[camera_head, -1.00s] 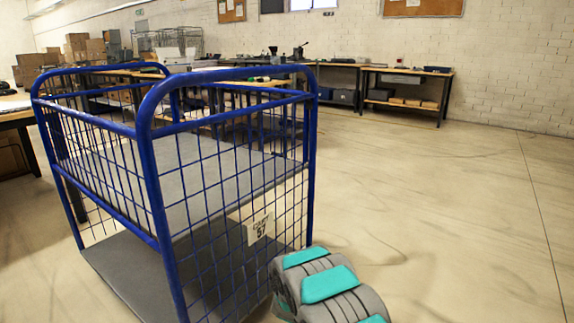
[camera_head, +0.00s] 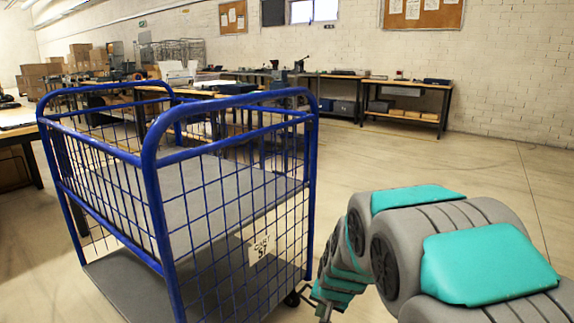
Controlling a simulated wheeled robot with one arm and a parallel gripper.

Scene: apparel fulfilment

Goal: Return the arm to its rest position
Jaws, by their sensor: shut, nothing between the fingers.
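My arm (camera_head: 490,262), grey with teal pads, rises from the lower right and bends down at its elbow. My gripper (camera_head: 323,308) shows only in part at the bottom edge, beyond the forearm and just right of the cart's near right corner. It is shut and holds nothing. Its fingertips are small and partly cut off by the picture's edge. I cannot tell whether it touches the cart.
Open floor (camera_head: 440,165) lies to the right. Workbenches (camera_head: 408,84) line the back wall, and cardboard boxes (camera_head: 85,58) are stacked back left.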

